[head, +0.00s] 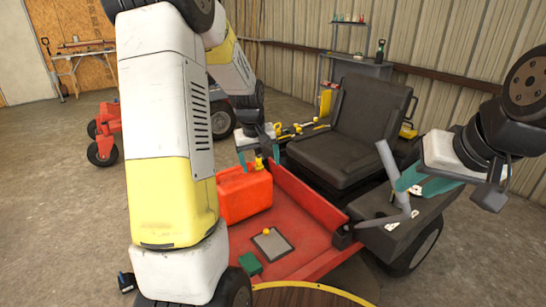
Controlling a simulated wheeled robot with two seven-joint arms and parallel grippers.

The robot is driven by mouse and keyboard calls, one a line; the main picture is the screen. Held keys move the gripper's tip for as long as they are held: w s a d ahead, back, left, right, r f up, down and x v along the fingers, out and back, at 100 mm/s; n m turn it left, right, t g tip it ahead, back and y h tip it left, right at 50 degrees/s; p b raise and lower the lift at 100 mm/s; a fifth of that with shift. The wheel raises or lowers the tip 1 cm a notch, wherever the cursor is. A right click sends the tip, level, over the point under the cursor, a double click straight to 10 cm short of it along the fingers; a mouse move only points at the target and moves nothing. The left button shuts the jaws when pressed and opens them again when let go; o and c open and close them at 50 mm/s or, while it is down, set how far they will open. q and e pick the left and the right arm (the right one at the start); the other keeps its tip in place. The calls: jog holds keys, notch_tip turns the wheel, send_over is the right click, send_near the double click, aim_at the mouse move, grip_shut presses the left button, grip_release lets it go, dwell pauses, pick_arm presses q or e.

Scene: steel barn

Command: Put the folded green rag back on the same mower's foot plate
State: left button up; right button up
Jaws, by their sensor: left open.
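The green rag (250,264), a small folded block, lies at the front left of the red mower's foot plate (300,258), close to my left arm. A red fuel can (244,197) stands behind it on the mower. My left gripper (259,153) is open above the can, its teal fingers on either side of the can's yellow top; contact is unclear. My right gripper (408,180) is beside the mower's grey control lever (388,163); whether its fingers are open or shut is unclear.
The black seat (356,130) rises behind. A round yellow-edged surface (310,296) is at the bottom. Another red machine (104,128) stands back left.

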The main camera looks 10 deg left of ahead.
pick_arm(q)
jog(key=s+d+r+m+t, duration=0.15)
jog(key=s+d+r, duration=0.25)
jog(key=s+r, duration=0.75)
jog(key=s+d+r+m+h, duration=0.1)
jog(key=s+d+r+m, duration=0.1)
jog(key=s, duration=0.5)
jog(key=s+d+r+m+t, duration=0.1)
jog(key=s+d+r+m, duration=0.1)
jog(key=s, duration=0.5)
jog(key=shift+r+h, duration=0.35)
jog(key=shift+h, duration=0.05)
jog(key=shift+t, duration=0.25)
